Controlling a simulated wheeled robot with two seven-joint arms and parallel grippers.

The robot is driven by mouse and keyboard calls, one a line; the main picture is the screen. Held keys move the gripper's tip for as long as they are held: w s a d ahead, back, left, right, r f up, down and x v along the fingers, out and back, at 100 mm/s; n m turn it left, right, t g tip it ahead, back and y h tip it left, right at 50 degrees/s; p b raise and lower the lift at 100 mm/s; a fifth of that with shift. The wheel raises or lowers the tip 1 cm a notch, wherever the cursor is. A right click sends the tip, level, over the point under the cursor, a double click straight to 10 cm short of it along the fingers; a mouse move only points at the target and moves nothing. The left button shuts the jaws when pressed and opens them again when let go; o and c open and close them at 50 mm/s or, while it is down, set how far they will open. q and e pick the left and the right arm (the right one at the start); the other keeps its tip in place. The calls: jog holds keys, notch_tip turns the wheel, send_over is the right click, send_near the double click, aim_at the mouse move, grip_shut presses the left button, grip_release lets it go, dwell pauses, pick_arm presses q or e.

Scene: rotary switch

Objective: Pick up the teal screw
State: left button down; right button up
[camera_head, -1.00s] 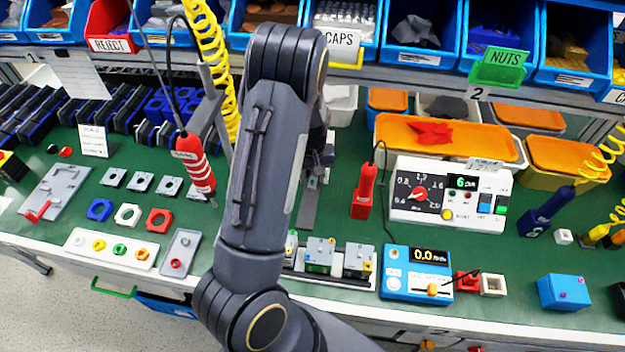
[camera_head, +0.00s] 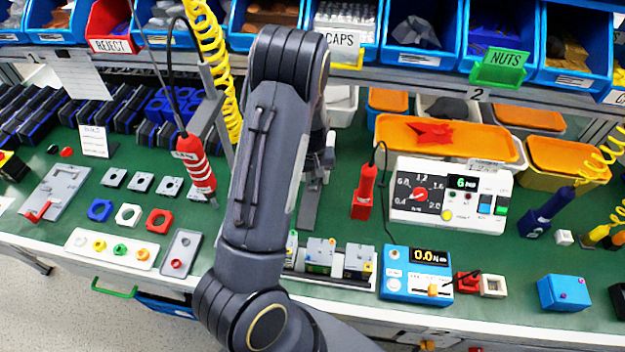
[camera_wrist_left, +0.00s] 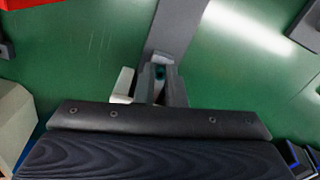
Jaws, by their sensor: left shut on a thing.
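The teal screw (camera_wrist_left: 158,72) shows as a small dark teal spot between the fingertips in the left wrist view. My left gripper (camera_wrist_left: 152,84) is shut on it, and the fingers hide most of it. In the head view my left gripper (camera_head: 318,168) is partly hidden behind my forearm, over a grey strip (camera_head: 311,205) on the green bench. I cannot tell how far the screw is from the strip below. My right gripper is in neither view.
A fixture with small blocks (camera_head: 340,262) lies in front. A red-and-white hanging tool (camera_head: 196,168) is left of my arm. Bins line the back.

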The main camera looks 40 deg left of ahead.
aim_at(313, 181)
pick_arm(q)
jog(key=shift+r, duration=0.5)
notch_tip(313, 181, up, 3)
jog(key=shift+f, duration=0.2)
jog(key=s+d+r, duration=0.6)
jog(key=s+r, duration=0.3)
jog(key=s, duration=0.3)
jog(key=shift+s+d+r+p, duration=0.15)
jog(key=shift+d+r+p, duration=0.05)
jog(key=shift+d+p, duration=0.2)
jog(key=shift+r, duration=0.1)
notch_tip(313, 181, up, 3)
jog(key=p, duration=0.3)
